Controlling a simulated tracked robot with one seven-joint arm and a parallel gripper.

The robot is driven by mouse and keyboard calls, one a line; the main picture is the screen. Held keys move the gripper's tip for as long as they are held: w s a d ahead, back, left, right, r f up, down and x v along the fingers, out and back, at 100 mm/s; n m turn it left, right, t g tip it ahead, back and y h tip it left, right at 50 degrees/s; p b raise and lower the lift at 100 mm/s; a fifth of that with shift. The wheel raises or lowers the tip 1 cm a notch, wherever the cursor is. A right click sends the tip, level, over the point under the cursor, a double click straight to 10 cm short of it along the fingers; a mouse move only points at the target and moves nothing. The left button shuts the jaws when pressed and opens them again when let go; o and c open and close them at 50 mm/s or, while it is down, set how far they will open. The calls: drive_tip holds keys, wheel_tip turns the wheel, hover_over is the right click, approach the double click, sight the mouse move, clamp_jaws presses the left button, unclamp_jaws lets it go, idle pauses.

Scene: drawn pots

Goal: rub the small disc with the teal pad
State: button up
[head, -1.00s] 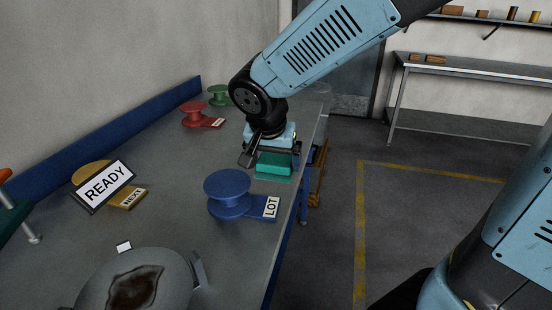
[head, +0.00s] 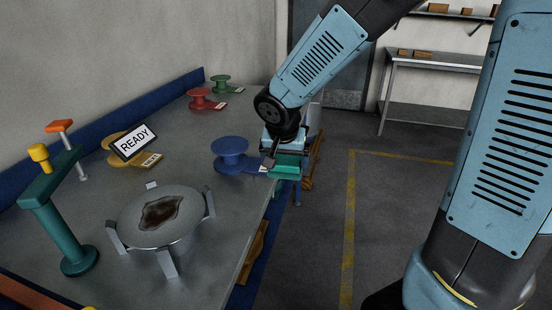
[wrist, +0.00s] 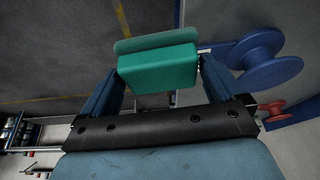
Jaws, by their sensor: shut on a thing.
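The teal pad (head: 285,166) is in my gripper (head: 287,153) near the right edge of the bench, beside the blue spool. In the wrist view the teal pad (wrist: 158,68) sits between the two fingers of my gripper (wrist: 158,75), which is shut on it. A round grey disc (head: 188,232) with a dark brown stain (head: 160,211) on top stands on the bench, with several metal clamps around its edge. The disc is to the left of and nearer than my gripper, well apart from the pad. It is not in the wrist view.
A blue spool (head: 230,150) with a tag stands just left of my gripper. A READY sign (head: 134,142) leans near a yellow base. Red (head: 201,98) and green (head: 221,83) spools stand farther back. A teal clamp stand (head: 55,225) is left of the disc. Bare bench lies between the disc and the blue spool.

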drive_tip(key=w+d+f+n, duration=0.1)
drive_tip(key=w+d+f, duration=0.7)
drive_tip(key=w+f, duration=0.2)
drive_tip(key=w+d+f+n+y, duration=0.1)
drive_tip(key=w+d+f+n, duration=0.1)
drive_tip(key=w+d+f, duration=0.6)
wheel_tip(320, 180, down, 3)
drive_tip(key=w, duration=0.2)
drive_tip(key=shift+w+r, duration=0.15)
drive_tip(key=shift+w, duration=0.15)
drive_tip(key=shift+s+a, duration=0.1)
